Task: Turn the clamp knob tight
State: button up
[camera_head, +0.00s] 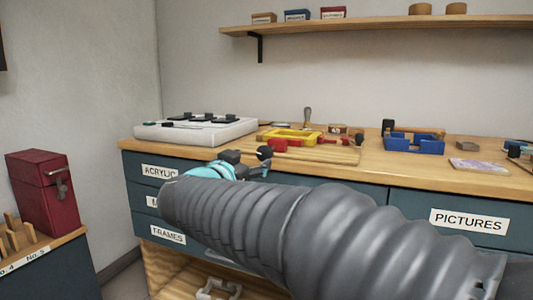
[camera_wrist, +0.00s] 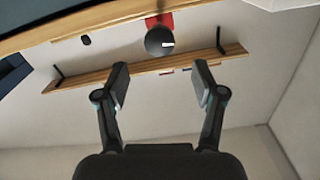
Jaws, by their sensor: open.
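In the wrist view, the dark round clamp knob (camera_wrist: 160,41) has a white mark pointing to the right. Part of the red clamp (camera_wrist: 155,20) shows behind it at the table edge. My gripper (camera_wrist: 161,76) is open and empty. The knob is beyond its fingertips, roughly centred between them, and appears apart from both. In the head view, my gripper (camera_head: 246,160) is at the front edge of the worktop, close to the red clamp (camera_head: 280,145). My arm hides part of this area, and I cannot clearly separate the knob from the dark fingertips there.
The wooden worktop (camera_head: 375,174) holds a white case (camera_head: 195,132), a yellow tray (camera_head: 292,136) and a blue holder (camera_head: 413,145). Labelled drawers (camera_head: 468,221) are below. A wall shelf (camera_head: 380,25) is above. A red box (camera_head: 45,192) stands at the left.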

aim_at(263, 153)
jog(key=x, duration=0.8)
jog(key=shift+w+d, duration=0.2)
jog(key=shift+w, duration=0.15)
jog(key=c, duration=1.1)
